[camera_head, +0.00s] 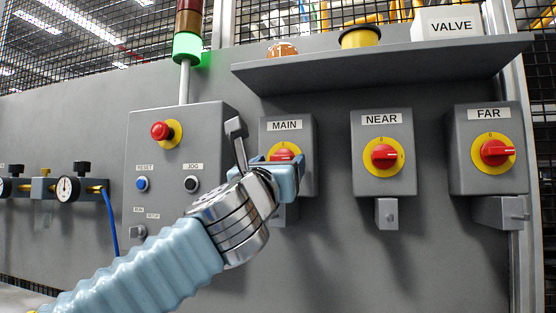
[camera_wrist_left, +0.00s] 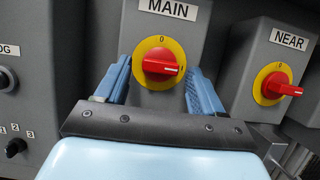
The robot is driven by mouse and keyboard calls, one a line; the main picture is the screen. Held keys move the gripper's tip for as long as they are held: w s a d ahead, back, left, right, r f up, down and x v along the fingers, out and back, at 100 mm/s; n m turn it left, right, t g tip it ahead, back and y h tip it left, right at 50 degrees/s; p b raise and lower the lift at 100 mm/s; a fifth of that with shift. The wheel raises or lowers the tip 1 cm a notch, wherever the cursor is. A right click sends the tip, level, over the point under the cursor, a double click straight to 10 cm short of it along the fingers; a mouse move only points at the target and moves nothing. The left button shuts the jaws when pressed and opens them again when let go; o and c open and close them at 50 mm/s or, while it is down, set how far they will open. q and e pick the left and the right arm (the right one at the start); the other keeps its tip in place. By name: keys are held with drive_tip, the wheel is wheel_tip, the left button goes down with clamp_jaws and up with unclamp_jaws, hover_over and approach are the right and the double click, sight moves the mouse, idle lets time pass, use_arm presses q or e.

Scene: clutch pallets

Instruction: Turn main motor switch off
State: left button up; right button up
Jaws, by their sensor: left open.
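The MAIN motor switch (camera_head: 284,152) is a red rotary handle on a yellow disc, mounted on a grey box labelled MAIN. In the head view my left gripper (camera_head: 280,172) is in front of it and hides its lower part. In the left wrist view the red handle (camera_wrist_left: 162,65) lies roughly horizontal, with a 0 mark above it on the disc. My left gripper (camera_wrist_left: 158,85) is open, with one blue finger on each side of the handle. I cannot tell whether the fingers touch the disc. My right gripper is not in view.
The NEAR switch (camera_head: 384,155) and FAR switch (camera_head: 496,152) are to the right, both handles roughly horizontal. A control box (camera_head: 150,115) with a red emergency button stands left. A shelf (camera_head: 400,68) holding a VALVE sign overhangs the switches.

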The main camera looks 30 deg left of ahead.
use_arm(q)
drive_tip(key=shift+w, duration=0.1)
drive_tip(key=c, duration=1.1)
drive_tip(key=shift+o, duration=0.2)
